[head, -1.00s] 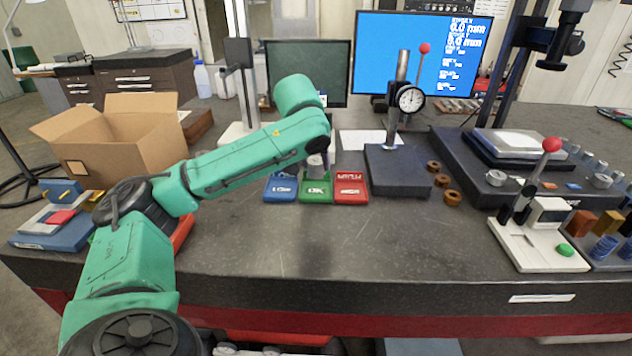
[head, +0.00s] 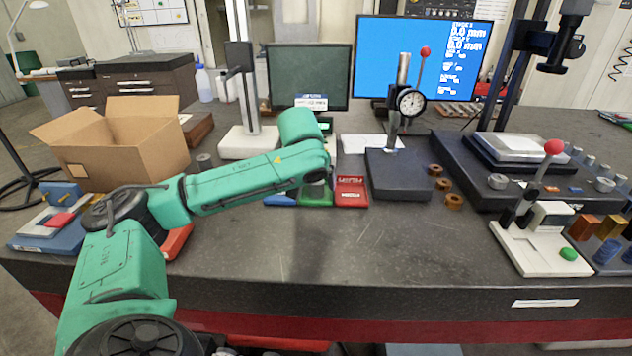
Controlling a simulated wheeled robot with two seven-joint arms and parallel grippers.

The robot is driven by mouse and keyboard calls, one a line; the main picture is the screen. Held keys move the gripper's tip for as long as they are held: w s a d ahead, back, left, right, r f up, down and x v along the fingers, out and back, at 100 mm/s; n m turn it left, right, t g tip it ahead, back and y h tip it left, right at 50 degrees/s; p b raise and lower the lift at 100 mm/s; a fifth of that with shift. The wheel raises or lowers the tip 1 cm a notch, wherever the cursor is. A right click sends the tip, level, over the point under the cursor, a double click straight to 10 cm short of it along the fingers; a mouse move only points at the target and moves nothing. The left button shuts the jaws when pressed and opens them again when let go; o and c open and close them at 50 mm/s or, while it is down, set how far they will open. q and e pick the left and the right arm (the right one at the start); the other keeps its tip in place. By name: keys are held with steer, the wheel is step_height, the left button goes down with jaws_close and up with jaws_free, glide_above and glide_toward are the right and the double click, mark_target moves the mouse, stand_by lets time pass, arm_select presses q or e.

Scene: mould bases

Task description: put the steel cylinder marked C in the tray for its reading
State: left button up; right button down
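The green tray (head: 316,199) stands between the blue tray (head: 279,201) and the red tray (head: 351,193); my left arm covers much of the blue and green ones. My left gripper (head: 316,177) points down at the back of the green tray. Its fingers are hidden under the wrist, so I cannot tell whether it is open or holds anything. A small grey metal cylinder (head: 204,160) stands on the bench behind my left forearm. No letter C is readable on it. My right gripper is out of view.
A dial gauge (head: 410,101) stands on a dark block (head: 398,176) right of the trays, beside several brown rings (head: 445,184). An open cardboard box (head: 125,145) is at the left. A white lever fixture (head: 535,241) is at the right. The front middle of the bench is clear.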

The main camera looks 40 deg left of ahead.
arm_select(q)
steer(key=shift+r, duration=0.25)
steer(key=v, duration=1.1)
steer(key=shift+s+r, duration=0.2)
steer(key=shift+r, duration=0.1)
steer(key=shift+d, duration=0.1)
